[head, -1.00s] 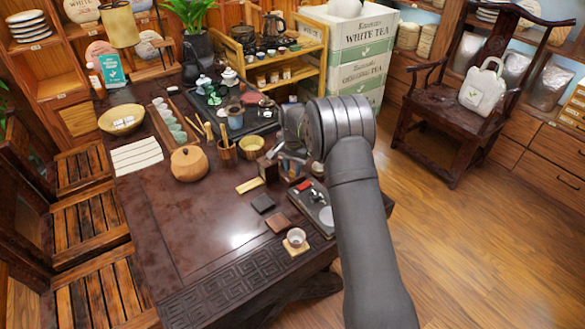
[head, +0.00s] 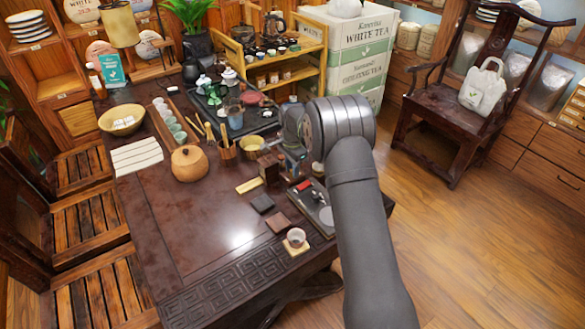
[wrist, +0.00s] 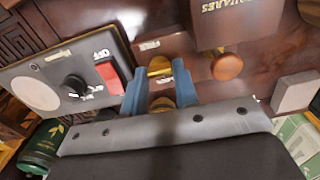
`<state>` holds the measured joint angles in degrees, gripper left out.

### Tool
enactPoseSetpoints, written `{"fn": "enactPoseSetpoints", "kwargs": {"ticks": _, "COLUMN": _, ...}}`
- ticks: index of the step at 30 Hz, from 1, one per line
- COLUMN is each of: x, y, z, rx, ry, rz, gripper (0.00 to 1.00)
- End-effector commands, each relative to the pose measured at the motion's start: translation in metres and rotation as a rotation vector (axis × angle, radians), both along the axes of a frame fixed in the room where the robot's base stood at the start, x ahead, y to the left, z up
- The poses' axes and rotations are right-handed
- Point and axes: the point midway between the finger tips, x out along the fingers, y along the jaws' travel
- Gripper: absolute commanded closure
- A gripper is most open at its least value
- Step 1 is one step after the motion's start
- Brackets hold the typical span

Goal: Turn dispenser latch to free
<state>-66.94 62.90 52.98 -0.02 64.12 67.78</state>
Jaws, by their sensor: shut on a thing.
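In the wrist view, my gripper (wrist: 160,92) has its two blue fingers on either side of a brass latch (wrist: 160,66) and is shut on it. The latch sits at a brown dispenser block (wrist: 190,45) with a "FREE" label near the latch's far end. Another small label beside the latch is too small to read. A taller part marked "SQUARES" (wrist: 232,18) stands to the right, with a round wooden knob (wrist: 226,67) before it. In the head view, the brown dispenser (head: 268,170) stands near the table's right side; my wrist hides the fingertips and latch.
A dark control panel (wrist: 60,68) with a red OFF switch (wrist: 110,78) and black knob lies close left of my fingers. A grey block (wrist: 293,95) is at the right.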

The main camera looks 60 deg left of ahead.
Motion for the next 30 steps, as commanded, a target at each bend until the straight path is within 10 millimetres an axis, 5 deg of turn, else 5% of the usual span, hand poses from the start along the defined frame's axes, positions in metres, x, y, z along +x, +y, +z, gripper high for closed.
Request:
{"fn": "enactPoseSetpoints", "kwargs": {"ticks": 8, "x": 0.001, "y": 0.000, "z": 0.001, "rx": 0.002, "ry": -0.001, "rz": -0.002, "gripper": 0.95}}
{"fn": "enactPoseSetpoints", "kwargs": {"ticks": 9, "x": 0.001, "y": 0.000, "z": 0.001, "rx": 0.002, "ry": -0.001, "rz": -0.002, "gripper": 0.71}}
{"fn": "enactPoseSetpoints", "kwargs": {"ticks": 12, "x": 0.001, "y": 0.000, "z": 0.001, "rx": 0.002, "ry": -0.001, "rz": -0.002, "gripper": 0.51}}
{"fn": "enactPoseSetpoints", "kwargs": {"ticks": 23, "x": 0.000, "y": 0.000, "z": 0.004, "rx": 0.002, "ry": -0.001, "rz": -0.001, "gripper": 0.51}}
{"fn": "enactPoseSetpoints", "kwargs": {"ticks": 30, "x": 0.001, "y": 0.001, "z": 0.045, "rx": 0.005, "ry": -0.002, "rz": -0.001, "gripper": 0.51}}
